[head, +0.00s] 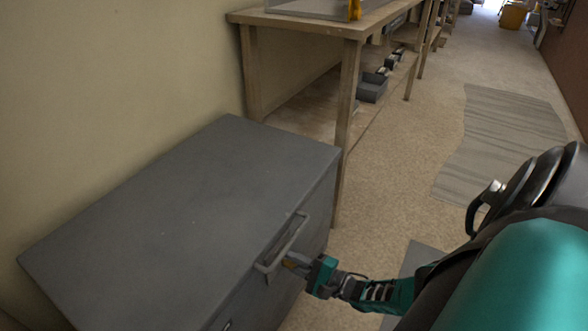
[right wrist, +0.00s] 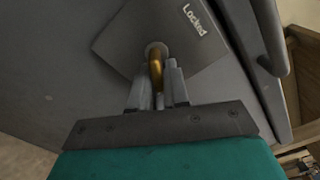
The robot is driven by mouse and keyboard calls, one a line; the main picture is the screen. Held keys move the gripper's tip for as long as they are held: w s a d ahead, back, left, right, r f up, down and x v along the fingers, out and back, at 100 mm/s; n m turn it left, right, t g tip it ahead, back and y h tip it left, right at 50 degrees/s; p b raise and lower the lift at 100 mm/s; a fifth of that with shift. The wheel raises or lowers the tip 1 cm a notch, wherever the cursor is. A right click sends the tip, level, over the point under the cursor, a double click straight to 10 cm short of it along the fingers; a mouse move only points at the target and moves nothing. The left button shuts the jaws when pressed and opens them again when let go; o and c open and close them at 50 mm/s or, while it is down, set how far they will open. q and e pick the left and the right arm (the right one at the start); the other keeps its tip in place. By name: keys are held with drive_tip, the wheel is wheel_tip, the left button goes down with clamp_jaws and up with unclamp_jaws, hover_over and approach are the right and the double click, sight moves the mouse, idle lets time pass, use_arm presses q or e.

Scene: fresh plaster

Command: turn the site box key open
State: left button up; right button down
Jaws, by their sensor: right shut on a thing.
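The grey site box (head: 190,195) stands against the wall in the head view, lid down. Its front also fills much of the right wrist view (right wrist: 50,60). A lock plate (right wrist: 125,38) there bears the word "Locked" (right wrist: 194,19). A brass key (right wrist: 156,68) sits at the round keyhole in the plate. My right gripper (right wrist: 157,88) is shut on the key, one finger on each side of it. In the head view my right gripper (head: 290,263) is at the box front, just beside the handle. My left gripper is not in view.
A grey bar handle (head: 284,243) stands out from the box front close to my right gripper. A wooden workbench (head: 300,22) with a lower shelf stands behind the box. The floor (head: 400,150) to the right is mostly clear, with a grey striped mat (head: 500,140).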

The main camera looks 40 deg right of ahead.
drive_tip(key=shift+a, duration=0.1)
drive_tip(key=c, duration=1.2)
unclamp_jaws()
drive_tip(key=v, duration=1.3)
drive_tip(key=shift+p, duration=0.4)
